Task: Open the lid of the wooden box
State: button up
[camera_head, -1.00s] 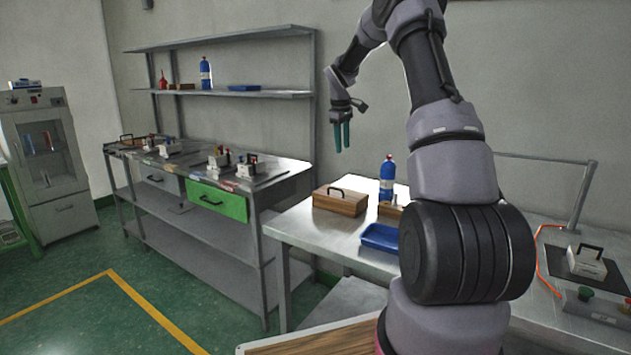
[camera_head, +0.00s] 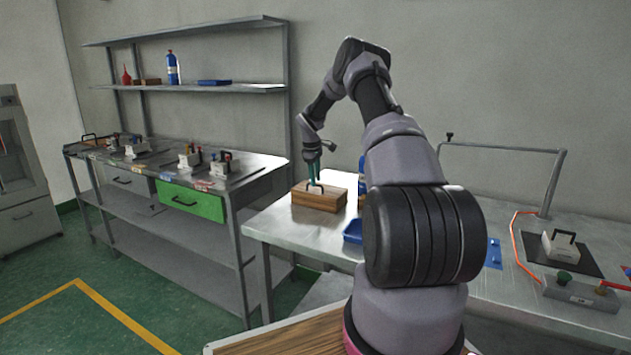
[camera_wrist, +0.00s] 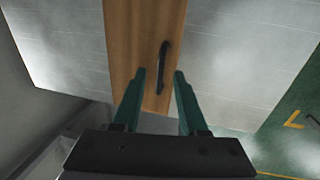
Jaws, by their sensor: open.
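The wooden box (camera_head: 320,198) sits on the metal table (camera_head: 272,238) near its left end, with its lid closed. It has a dark arched handle on its lid. My gripper (camera_head: 313,176) points down just above the box at the handle. In the wrist view the box (camera_wrist: 143,40) shows as a long wooden top. The black handle (camera_wrist: 162,68) lies between the lines of my two open green fingers (camera_wrist: 158,78), a little beyond their tips. I cannot tell whether a finger touches the handle.
A blue tray (camera_head: 352,231) and a blue bottle, mostly hidden by my arm, are right of the box. A workbench with a green drawer (camera_head: 192,201) stands left. A white handled mold (camera_head: 563,247) lies on a dark mat at the right.

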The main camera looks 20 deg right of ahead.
jog(key=shift+d+f, duration=0.1)
jog(key=shift+f, duration=0.45)
grip_shut()
dwell(1.1)
